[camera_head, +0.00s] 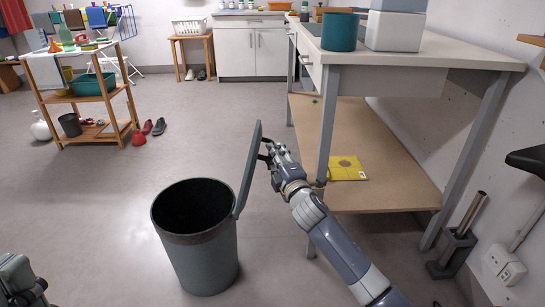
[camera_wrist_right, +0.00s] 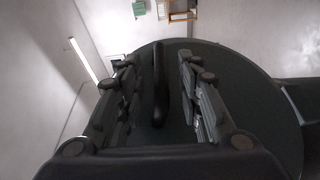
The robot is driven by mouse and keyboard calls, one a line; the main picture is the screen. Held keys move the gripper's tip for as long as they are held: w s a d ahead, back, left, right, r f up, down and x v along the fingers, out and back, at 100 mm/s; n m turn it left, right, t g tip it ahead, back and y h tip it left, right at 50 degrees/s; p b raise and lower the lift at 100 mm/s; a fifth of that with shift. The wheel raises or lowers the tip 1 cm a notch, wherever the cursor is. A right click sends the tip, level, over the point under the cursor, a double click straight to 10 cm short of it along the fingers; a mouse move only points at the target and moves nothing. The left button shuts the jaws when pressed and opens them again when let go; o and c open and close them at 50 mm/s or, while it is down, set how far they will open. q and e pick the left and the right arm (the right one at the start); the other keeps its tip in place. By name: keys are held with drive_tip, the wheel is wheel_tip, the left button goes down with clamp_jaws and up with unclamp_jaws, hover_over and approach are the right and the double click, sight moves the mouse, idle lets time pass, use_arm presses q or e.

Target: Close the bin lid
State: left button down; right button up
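The dark grey round bin (camera_head: 205,262) stands on the floor, its mouth open and its inside dark. Its lid (camera_head: 249,170) is hinged at the bin's right rim and stands nearly upright, seen almost edge-on. My right gripper (camera_head: 268,153) is at the outer face of the lid, near its top. In the right wrist view the lid is a dark disc (camera_wrist_right: 245,85), and its black handle (camera_wrist_right: 159,95) lies between the two spread fingers, with gaps at both sides. My left gripper (camera_head: 38,290) shows only partly at the bottom left corner; its fingers are unclear.
A white workbench (camera_head: 440,50) with a wooden lower shelf (camera_head: 385,185) stands close to the right of my right arm; a yellow packet (camera_head: 347,168) lies on the shelf. A wooden rack (camera_head: 85,97) stands at the left. The floor left of the bin is clear.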

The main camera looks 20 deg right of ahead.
drive_tip(key=shift+w+a+b, duration=0.1)
drive_tip(key=shift+w+b, duration=0.25)
drive_tip(key=shift+w, duration=1.15)
clamp_jaws()
drive_tip(key=shift+r+p, duration=0.1)
drive_tip(key=shift+p, duration=0.2)
drive_tip(key=shift+a+r, duration=0.1)
drive_tip(key=shift+a, duration=0.05)
drive_tip(key=shift+a+p, duration=0.1)
drive_tip(key=shift+p, duration=0.25)
